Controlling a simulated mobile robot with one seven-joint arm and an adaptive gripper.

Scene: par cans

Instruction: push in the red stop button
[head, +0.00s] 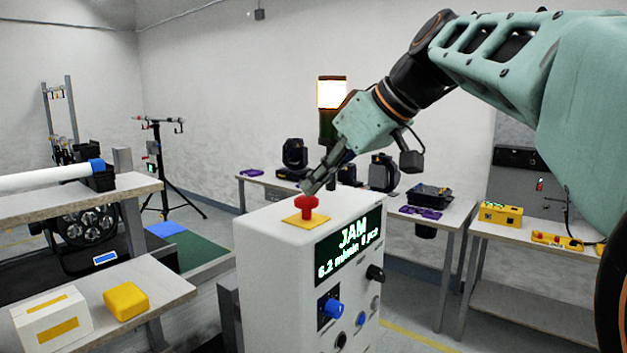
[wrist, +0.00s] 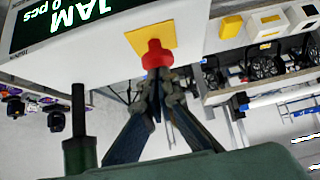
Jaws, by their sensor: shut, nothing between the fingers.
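The red stop button (head: 306,207) stands on a yellow plate (head: 293,220) on top of a white control cabinet (head: 270,262). In the wrist view the red button (wrist: 156,54) sits in front of the yellow plate (wrist: 137,40). My gripper (head: 308,189) is shut and empty, pointing down and left, with its fingertips at the top of the button. In the wrist view my gripper's fingertips (wrist: 154,82) come together right at the button's cap. I cannot tell whether they touch it or whether the button is pressed in.
The cabinet's screen (head: 346,249) reads JAM, with knobs below it. A lit signal lamp (head: 331,93) rises behind my gripper. Benches with a yellow box (head: 126,301) and a white box (head: 50,320) stand at left. A table with stage lights (head: 294,155) stands behind.

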